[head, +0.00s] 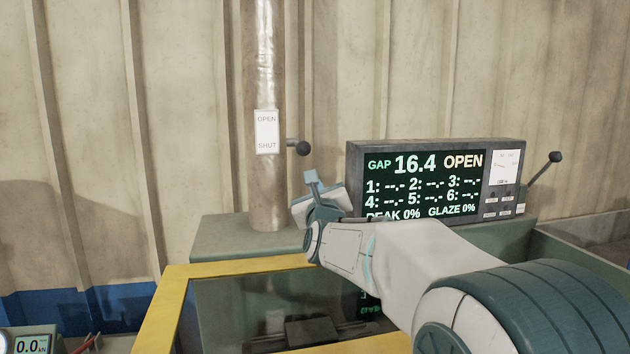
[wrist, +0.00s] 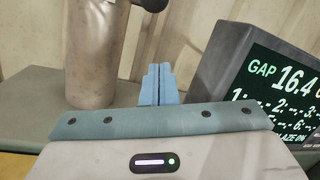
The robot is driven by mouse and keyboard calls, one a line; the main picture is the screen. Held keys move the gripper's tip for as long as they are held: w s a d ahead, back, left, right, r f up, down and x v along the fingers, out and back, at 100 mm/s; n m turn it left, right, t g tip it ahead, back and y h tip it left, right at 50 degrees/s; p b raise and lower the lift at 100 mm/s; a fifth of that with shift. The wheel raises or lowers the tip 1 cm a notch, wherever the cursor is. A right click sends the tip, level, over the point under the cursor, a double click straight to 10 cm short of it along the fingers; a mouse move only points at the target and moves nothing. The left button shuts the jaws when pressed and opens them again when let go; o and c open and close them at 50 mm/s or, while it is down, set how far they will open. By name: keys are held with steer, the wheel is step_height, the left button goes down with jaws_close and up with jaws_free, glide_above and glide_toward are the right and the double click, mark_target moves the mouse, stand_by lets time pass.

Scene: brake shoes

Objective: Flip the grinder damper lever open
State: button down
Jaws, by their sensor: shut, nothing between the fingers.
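The damper lever (head: 299,147) is a short dark stem with a black ball knob, sticking out to the right of a vertical metal duct (head: 266,190). It sits level with the word SHUT on the duct's white label (head: 267,131), with OPEN above. In the wrist view the dark knob (wrist: 153,4) shows at the top edge, partly cut off. My gripper (head: 311,177) is just below the knob in the head view, apart from it. Its blue fingers (wrist: 158,84) are together and empty.
A display box (head: 435,146) reading GAP 16.4 OPEN stands right of my gripper. Another ball-ended lever (head: 554,158) rises at its right. A yellow-framed window (head: 172,310) lies below. A ribbed wall (head: 190,110) stands behind the duct.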

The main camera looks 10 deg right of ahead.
steer(key=w+r+p, duration=0.4)
steer(key=w+p, duration=0.2)
steer(key=w, duration=0.1)
steer(key=shift+a+r, duration=0.2)
steer(key=shift+r, duration=0.1)
steer(key=shift+s, duration=0.1)
steer(key=shift+a+r, duration=0.1)
stand_by(0.4)
